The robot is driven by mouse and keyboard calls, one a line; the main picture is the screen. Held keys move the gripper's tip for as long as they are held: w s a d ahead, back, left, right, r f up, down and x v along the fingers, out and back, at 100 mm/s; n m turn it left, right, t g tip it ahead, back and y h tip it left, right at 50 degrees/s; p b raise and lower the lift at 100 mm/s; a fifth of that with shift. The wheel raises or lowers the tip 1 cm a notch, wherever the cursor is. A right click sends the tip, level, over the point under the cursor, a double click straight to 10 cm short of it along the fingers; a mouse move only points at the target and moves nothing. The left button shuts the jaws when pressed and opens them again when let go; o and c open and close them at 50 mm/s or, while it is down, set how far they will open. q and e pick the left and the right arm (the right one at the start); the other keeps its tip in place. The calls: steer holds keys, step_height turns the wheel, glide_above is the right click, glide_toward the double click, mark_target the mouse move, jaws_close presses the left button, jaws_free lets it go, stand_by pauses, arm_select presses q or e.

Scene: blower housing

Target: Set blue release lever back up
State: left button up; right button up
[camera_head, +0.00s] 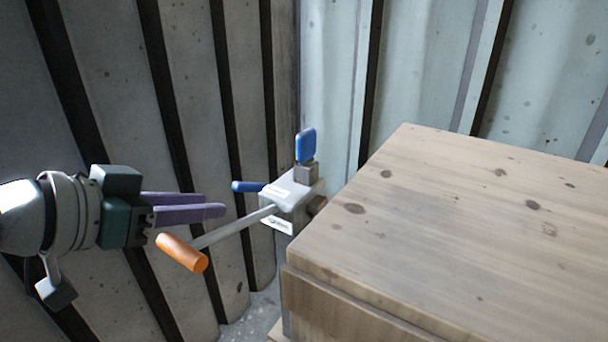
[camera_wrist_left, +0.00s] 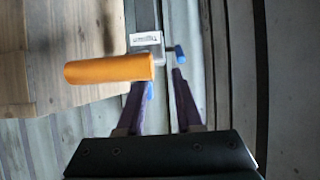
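A grey box-shaped mechanism (camera_head: 291,199) is at the left edge of the wooden table. A blue lever (camera_head: 248,187) sticks out from it to the left, lying roughly level. A blue paddle (camera_head: 305,145) stands upright on top of it. A grey crank arm with an orange handle (camera_head: 182,252) reaches toward the lower left. My left gripper (camera_head: 215,203), with purple fingers, is left of the mechanism, close to the blue lever but apparently not holding it. In the left wrist view the fingers are apart and a blue tip (camera_wrist_left: 180,53) shows beyond them. My right gripper is out of view.
The wooden table (camera_head: 460,230) fills the right side, its top bare. Ribbed metal walls (camera_head: 185,100) stand behind and to the left. The orange handle (camera_wrist_left: 108,68) is close beside the left fingers.

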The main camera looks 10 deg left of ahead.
mark_target(233, 190)
arm_select(q)
steer(key=shift+t, duration=0.7)
steer(key=w+f+b, duration=0.1)
steer(key=w+b, duration=0.2)
steer(key=w+f+b, duration=0.2)
steer(key=w, duration=0.2)
steer(key=w+f+b, duration=0.1)
steer(key=w+b, duration=0.2)
steer(key=shift+w+d+f+b, duration=0.1)
steer(key=shift+w+f+b, duration=0.15)
steer(key=shift+w+b, duration=0.05)
steer(key=shift+w+d+b, duration=0.25)
steer(key=shift+w+b, duration=0.1)
steer(key=shift+w, duration=0.2)
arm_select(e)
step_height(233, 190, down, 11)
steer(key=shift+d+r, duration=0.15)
arm_select(q)
steer(key=shift+c, duration=0.2)
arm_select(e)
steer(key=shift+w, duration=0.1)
arm_select(q)
jaws_close()
